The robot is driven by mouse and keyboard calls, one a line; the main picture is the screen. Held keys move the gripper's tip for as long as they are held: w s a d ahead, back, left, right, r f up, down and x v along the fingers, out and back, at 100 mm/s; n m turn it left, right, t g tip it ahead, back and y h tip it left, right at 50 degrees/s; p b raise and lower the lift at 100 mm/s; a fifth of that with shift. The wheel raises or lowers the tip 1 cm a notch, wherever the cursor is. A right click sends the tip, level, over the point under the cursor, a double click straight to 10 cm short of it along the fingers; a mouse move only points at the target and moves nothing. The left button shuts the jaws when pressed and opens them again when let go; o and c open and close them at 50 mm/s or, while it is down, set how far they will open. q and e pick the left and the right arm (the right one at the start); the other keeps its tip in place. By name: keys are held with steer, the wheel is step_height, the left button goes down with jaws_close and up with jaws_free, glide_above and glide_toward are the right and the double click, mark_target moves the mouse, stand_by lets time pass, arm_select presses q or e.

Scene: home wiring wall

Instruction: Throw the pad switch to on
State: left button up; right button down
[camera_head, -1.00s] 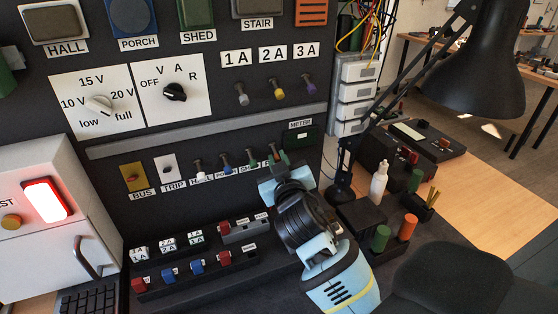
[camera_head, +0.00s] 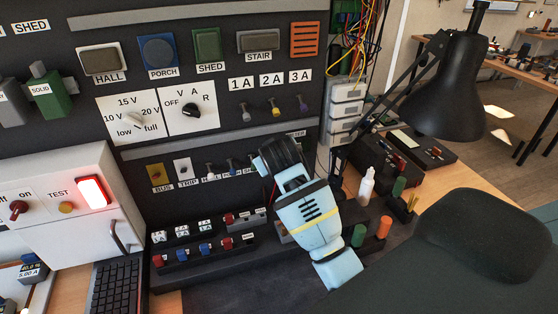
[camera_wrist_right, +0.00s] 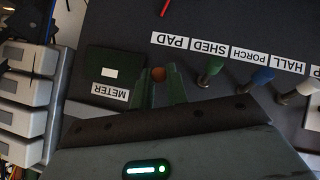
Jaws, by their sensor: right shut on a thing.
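The pad switch is a small toggle with an orange-brown tip (camera_wrist_right: 159,74), below the end of the PAD label (camera_wrist_right: 172,41) in the right wrist view. My right gripper (camera_wrist_right: 160,82) has its two dark green fingers on either side of the tip and is shut on it. The toggle's lean is hard to tell. In the head view my right arm hides the pad switch and the gripper's fingers. My left gripper is in neither view.
Beside the pad switch are the green SHED toggle (camera_wrist_right: 211,70), the blue PORCH toggle (camera_wrist_right: 258,79) and the METER panel (camera_wrist_right: 111,75). A black desk lamp (camera_head: 450,95), a white bottle (camera_head: 366,187) and a dark chair back (camera_head: 480,240) are right of my arm.

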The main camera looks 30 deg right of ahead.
steer(key=shift+w+d+r+g+y, duration=0.1)
steer(key=shift+w+r+g+y, duration=0.2)
steer(key=shift+g, duration=0.5)
steer(key=shift+w+r+g+y, duration=0.1)
steer(key=shift+r+g+y, duration=0.2)
steer(key=shift+g, duration=0.5)
steer(key=c, duration=1.4)
jaws_free()
steer(key=shift+r, duration=0.15)
steer(key=v, duration=0.7)
steer(key=shift+s+r, duration=0.2)
steer(key=shift+r, duration=0.05)
steer(key=shift+a, duration=0.2)
